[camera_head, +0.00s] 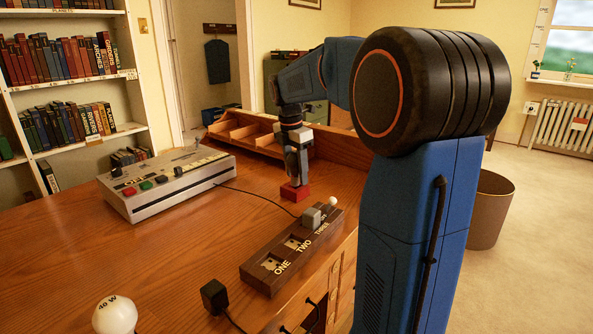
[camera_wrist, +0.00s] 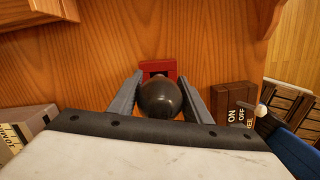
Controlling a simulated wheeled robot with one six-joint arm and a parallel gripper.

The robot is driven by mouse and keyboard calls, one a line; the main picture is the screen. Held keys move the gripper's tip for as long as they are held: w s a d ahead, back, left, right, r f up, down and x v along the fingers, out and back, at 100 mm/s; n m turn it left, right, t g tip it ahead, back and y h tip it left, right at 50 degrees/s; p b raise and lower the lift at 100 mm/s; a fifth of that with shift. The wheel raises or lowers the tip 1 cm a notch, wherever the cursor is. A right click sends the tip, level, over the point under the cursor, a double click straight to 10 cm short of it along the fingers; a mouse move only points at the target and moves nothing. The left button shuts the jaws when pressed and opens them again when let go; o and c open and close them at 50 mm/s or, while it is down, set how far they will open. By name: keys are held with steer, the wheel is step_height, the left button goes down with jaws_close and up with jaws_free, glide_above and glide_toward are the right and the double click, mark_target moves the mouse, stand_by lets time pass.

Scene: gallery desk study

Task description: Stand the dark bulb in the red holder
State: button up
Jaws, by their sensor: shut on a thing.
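The dark bulb (camera_wrist: 160,98) is a glossy black ball shape between the two grey fingers of my gripper (camera_wrist: 158,92) in the wrist view. The red holder (camera_wrist: 158,68) lies right by the bulb and is partly hidden behind it. In the head view my gripper (camera_head: 297,178) points down at the red holder (camera_head: 294,192), which sits on the desk. The bulb is hard to make out there. I cannot tell whether the bulb's base is inside the holder or just above it.
A white 40 W bulb (camera_head: 114,315) stands at the desk's front left. A wooden switch board (camera_head: 292,252) marked ONE, TWO lies right of centre. A grey console (camera_head: 168,180) with coloured buttons is at left. A wooden organiser (camera_head: 245,132) lines the back. The desk's middle is clear.

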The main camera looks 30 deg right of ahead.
steer(key=shift+f, duration=0.7)
steer(key=o, duration=0.9)
steer(key=shift+c, duration=0.2)
steer(key=r, duration=0.5)
steer(key=a+r, duration=0.1)
steer(key=r, duration=0.5)
steer(key=a+r, duration=0.1)
steer(key=r, duration=0.5)
steer(key=shift+s+r, duration=0.1)
